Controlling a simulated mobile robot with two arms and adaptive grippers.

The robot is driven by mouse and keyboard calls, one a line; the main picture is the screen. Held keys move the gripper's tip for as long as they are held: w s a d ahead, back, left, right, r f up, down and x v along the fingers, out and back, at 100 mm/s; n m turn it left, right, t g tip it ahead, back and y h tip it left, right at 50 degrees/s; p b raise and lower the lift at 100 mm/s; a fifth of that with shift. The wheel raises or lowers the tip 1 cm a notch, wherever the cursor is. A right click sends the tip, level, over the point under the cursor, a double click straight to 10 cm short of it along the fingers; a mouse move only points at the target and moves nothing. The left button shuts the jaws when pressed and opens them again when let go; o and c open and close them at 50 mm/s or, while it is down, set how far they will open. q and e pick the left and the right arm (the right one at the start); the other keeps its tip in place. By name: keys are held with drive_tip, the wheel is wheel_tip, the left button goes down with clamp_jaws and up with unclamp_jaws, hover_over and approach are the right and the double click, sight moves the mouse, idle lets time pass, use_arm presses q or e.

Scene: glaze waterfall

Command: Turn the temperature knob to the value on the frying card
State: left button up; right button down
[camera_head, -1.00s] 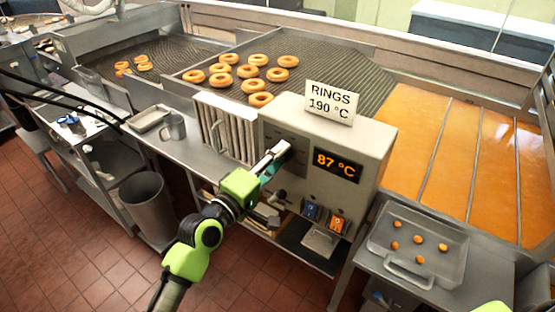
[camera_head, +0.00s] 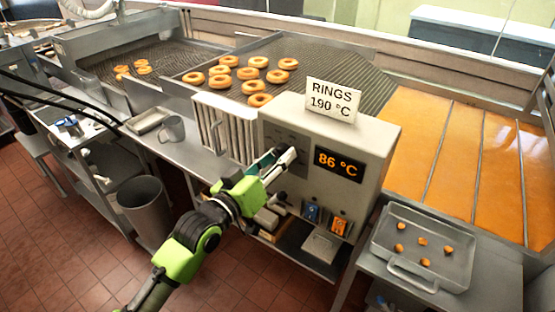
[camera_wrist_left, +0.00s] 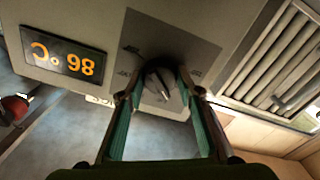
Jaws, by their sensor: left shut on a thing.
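The frying card (camera_head: 332,99) stands on top of the grey control box (camera_head: 375,142) and reads RINGS 190 °C. The orange display (camera_head: 338,164) on the box's front reads 86 °C. It also shows upside down in the left wrist view (camera_wrist_left: 63,57). The temperature knob (camera_wrist_left: 158,82) is round and dark with a lighter bar, set on a grey dial plate beside the display. My left gripper (camera_head: 286,158) is at the box's front, shut on the knob, with a finger on each side (camera_wrist_left: 160,90). The gripper hides the knob in the head view. My right gripper is out of view.
Blue (camera_head: 311,211) and orange (camera_head: 339,226) switches sit low on the box. Ring doughnuts (camera_head: 250,73) lie on the mesh conveyor behind. Orange glaze (camera_head: 480,150) covers the right side. A tray (camera_head: 455,268) with several small pieces stands at front right.

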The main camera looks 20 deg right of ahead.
use_arm(q)
drive_tip(key=m, duration=0.5)
drive_tip(key=shift+m, duration=0.3)
drive_tip(key=m, duration=1.1)
drive_tip(key=shift+m, duration=0.4)
drive_tip(key=m+p, duration=0.1)
drive_tip(key=m, duration=0.4)
drive_tip(key=shift+m, duration=0.3)
drive_tip(key=o, duration=1.1)
drive_tip(key=shift+a, duration=0.1)
